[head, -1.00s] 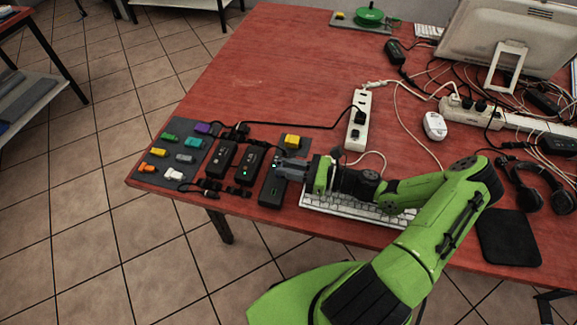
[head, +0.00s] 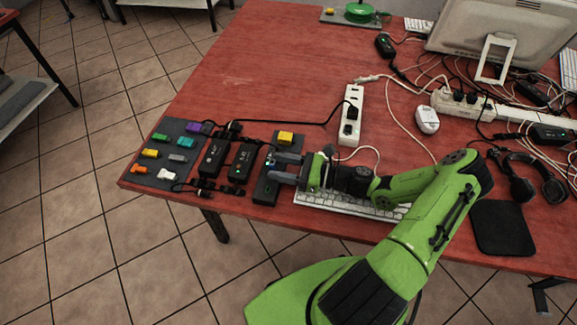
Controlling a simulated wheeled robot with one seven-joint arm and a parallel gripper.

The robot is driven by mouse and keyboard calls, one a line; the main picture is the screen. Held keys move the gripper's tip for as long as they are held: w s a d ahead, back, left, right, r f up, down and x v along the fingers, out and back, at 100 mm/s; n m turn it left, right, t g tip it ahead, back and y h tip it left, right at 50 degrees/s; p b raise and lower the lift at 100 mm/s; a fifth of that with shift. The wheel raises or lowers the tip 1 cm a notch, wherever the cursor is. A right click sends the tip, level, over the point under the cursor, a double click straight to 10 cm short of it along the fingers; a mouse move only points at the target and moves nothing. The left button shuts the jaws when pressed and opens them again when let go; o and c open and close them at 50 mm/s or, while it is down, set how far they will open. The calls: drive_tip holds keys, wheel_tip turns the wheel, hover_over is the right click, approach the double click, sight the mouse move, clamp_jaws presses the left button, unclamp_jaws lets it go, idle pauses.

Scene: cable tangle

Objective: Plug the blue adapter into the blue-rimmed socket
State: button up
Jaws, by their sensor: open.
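My gripper (head: 274,168) is open over the dark socket block (head: 265,190), with one finger on either side of the block's middle. A small teal-blue spot shows by the fingertips, but I cannot tell whether it is an adapter or a socket rim. A yellow adapter (head: 285,138) sits at the block's far end. On the grey mat (head: 164,178) at the left, a teal adapter (head: 185,142), a purple one (head: 197,128) and a grey one (head: 177,157) lie among others. No clearly blue adapter or blue rim can be made out.
Two black power bricks (head: 215,158) (head: 242,161) with cables stand between mat and block. A white power strip (head: 350,114), a white keyboard (head: 330,200) and a white mouse (head: 427,119) lie to the right. The table's far left is clear.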

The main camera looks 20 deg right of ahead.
drive_tip(key=p+v, duration=0.2)
drive_tip(key=v, duration=1.4)
drive_tip(key=shift+a, duration=0.1)
drive_tip(key=s+a+r+n+g+h+p, duration=0.1)
drive_tip(key=a+r+n+g+h+p, duration=0.1)
drive_tip(key=a+r+n+g+h, duration=0.35)
drive_tip(key=a+r+n+g+h+p, duration=0.2)
drive_tip(key=a+r+n+g+h, duration=0.15)
drive_tip(key=r+n+g, duration=0.4)
drive_tip(key=s+a+r+n+t+h+p, duration=0.1)
drive_tip(key=s+a+r+n+t+h, duration=0.1)
drive_tip(key=r, duration=0.7)
drive_tip(key=s+a+r+n+t+h+p, duration=0.2)
drive_tip(key=s+a+r+n+t+h, duration=0.1)
drive_tip(key=s+r+n+t, duration=0.3)
wheel_tip(320, 180, up, 3)
drive_tip(key=s+n, duration=0.3)
drive_tip(key=n, duration=0.1)
drive_tip(key=shift+a+h, duration=0.3)
drive_tip(key=shift+a, duration=0.1)
